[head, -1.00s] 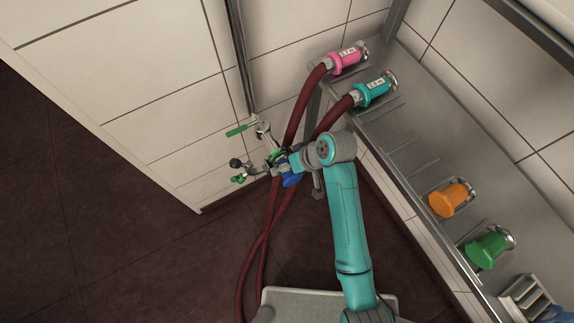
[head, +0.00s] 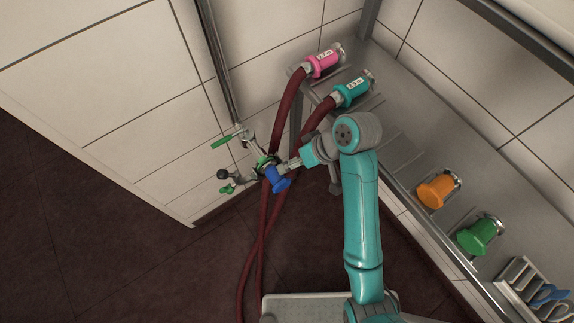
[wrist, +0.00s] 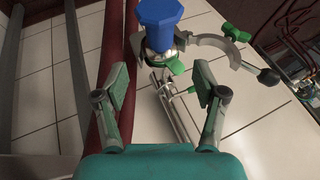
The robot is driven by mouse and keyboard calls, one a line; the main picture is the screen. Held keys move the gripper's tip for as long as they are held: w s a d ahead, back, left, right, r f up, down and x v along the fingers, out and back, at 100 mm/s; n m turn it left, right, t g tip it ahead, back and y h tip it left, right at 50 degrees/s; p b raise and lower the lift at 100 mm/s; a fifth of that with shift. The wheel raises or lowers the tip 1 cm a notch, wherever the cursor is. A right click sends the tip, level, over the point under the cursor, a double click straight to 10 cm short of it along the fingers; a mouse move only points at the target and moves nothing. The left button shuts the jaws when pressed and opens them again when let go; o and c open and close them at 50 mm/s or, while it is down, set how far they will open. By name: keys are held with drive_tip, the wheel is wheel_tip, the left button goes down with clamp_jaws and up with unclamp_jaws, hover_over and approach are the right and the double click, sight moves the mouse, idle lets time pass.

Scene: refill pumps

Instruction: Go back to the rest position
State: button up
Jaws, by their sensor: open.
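My gripper (head: 290,164) is open and empty, at the end of my teal arm. In the wrist view its two fingers (wrist: 160,88) stand wide apart with nothing between them. Just beyond the fingertips is a blue cap (wrist: 157,24) on a metal fitting of the wall pipe. The blue cap (head: 277,180) shows left of my gripper in the head view, apart from the fingers. My arm reaches up from the bottom of the head view, bent at the elbow.
A metal pipe with a green-handled valve (head: 228,139) runs down the tiled wall. Dark red hoses (head: 262,225) hang close by, leading to pink (head: 322,64) and teal (head: 352,92) couplings on the steel shelf. Orange (head: 436,191) and green (head: 477,236) caps sit further along. The floor at left is clear.

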drive_tip(key=shift+s+d+r, duration=0.1)
drive_tip(key=shift+d+r, duration=0.15)
drive_tip(key=shift+r, duration=0.1)
idle(0.3)
